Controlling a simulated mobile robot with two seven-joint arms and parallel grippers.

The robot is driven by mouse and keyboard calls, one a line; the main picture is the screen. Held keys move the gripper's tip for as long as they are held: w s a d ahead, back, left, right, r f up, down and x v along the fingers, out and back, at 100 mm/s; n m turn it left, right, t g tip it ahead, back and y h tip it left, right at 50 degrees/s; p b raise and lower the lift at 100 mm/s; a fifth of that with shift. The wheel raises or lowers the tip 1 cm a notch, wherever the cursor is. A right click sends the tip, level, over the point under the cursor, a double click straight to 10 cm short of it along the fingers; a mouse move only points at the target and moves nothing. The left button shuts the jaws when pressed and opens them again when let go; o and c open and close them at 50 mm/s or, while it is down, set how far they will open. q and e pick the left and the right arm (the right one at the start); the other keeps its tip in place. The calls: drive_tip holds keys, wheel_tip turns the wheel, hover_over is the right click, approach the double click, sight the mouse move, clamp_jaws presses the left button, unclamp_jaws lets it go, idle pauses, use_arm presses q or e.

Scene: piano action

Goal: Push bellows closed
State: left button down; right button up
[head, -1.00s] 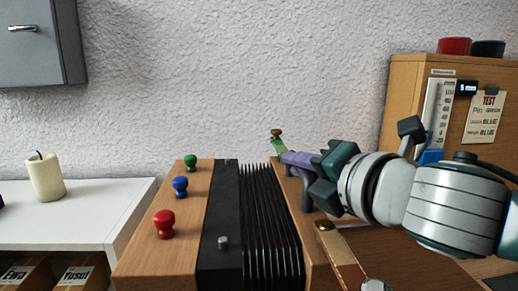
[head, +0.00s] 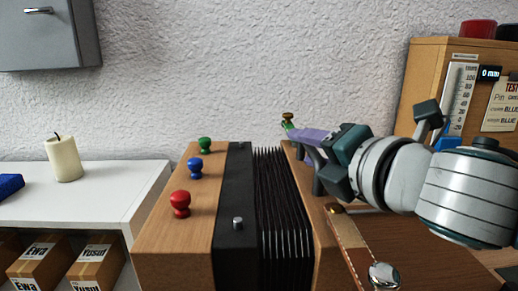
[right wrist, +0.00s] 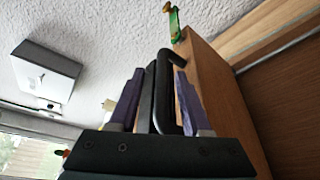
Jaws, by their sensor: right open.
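The black pleated bellows (head: 284,215) stand between a black panel on a wooden block (head: 178,235) at left and a wooden end board (head: 326,245) at right. The pleats are close together. My right gripper (head: 303,140) is at the top of the end board, reaching in from the right. In the right wrist view its two purple fingers (right wrist: 159,78) are open, one on either side of a black bar handle (right wrist: 171,95) by the wooden board. I cannot tell whether they touch it. My left gripper is not in view.
Red (head: 180,203), blue (head: 195,168) and green (head: 205,145) knobs stand on the block. A brass-and-wood strip (head: 346,240) lies at the front right. A cabinet (head: 425,75) behind carries a gauge and a display (head: 489,73) reading 0 mm. A white shelf (head: 100,200) with a candle is left.

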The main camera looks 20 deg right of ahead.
drive_tip(key=v, duration=0.9)
drive_tip(key=shift+s, duration=0.25)
drive_tip(key=shift+r, duration=0.1)
